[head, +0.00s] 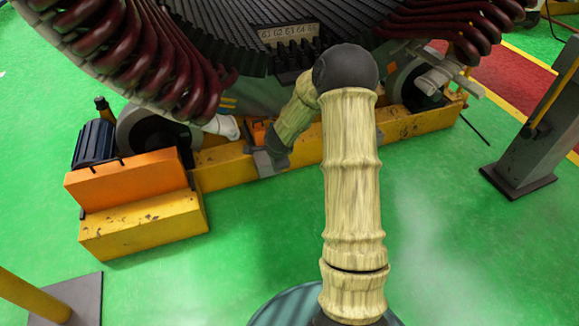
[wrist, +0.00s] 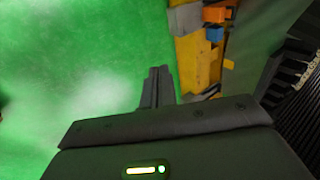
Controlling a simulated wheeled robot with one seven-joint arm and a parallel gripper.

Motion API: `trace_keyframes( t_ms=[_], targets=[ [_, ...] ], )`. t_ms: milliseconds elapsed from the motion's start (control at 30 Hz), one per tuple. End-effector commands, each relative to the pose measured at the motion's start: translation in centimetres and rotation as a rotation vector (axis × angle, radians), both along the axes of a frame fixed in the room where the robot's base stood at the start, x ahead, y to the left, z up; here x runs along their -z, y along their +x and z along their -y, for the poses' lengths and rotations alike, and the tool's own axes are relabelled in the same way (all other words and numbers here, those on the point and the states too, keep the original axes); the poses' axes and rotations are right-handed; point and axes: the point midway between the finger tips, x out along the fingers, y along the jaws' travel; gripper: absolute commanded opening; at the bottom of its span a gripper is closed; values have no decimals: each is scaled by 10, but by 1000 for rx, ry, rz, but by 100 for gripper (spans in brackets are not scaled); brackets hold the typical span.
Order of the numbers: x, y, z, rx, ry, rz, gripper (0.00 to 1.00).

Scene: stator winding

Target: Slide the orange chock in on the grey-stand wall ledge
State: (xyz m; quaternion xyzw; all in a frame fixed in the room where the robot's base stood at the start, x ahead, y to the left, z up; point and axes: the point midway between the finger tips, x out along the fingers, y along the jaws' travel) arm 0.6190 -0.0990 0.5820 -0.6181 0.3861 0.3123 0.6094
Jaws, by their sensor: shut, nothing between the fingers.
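A small orange piece, which looks like the orange chock (wrist: 215,14), sits by the yellow beam (wrist: 195,60) at the top of the wrist view, beside a small blue block (wrist: 215,34). In the head view a bit of orange (head: 258,131) shows by the beam, partly hidden. My gripper (wrist: 158,74) is shut and empty, its fingertips together over green floor, left of the beam and apart from the orange piece. I cannot tell which surface is the grey-stand wall ledge.
The large stator (head: 255,40) with dark red coils stands behind the beam. A bigger orange block (head: 130,180) lies on a yellow step (head: 145,226) at left. A grey post (head: 530,140) stands at right. The green floor in front is clear.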

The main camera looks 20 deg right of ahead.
Motion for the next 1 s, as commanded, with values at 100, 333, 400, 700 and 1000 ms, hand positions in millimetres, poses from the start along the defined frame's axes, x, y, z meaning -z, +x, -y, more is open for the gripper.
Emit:
trace_keyframes(
  t_ms=[100, 333, 400, 700, 1000],
  targets=[
    [-39, -21, -36, -281, -96, 1, 0],
    [-90, -95, -86, -791, -270, -63, 0],
    [-102, -124, -96, -934, -320, -96, 0],
    [-130, -247, -103, -1436, -499, -267, 0],
    [-133, -273, -99, -1535, -534, -315, 0]
  ],
)
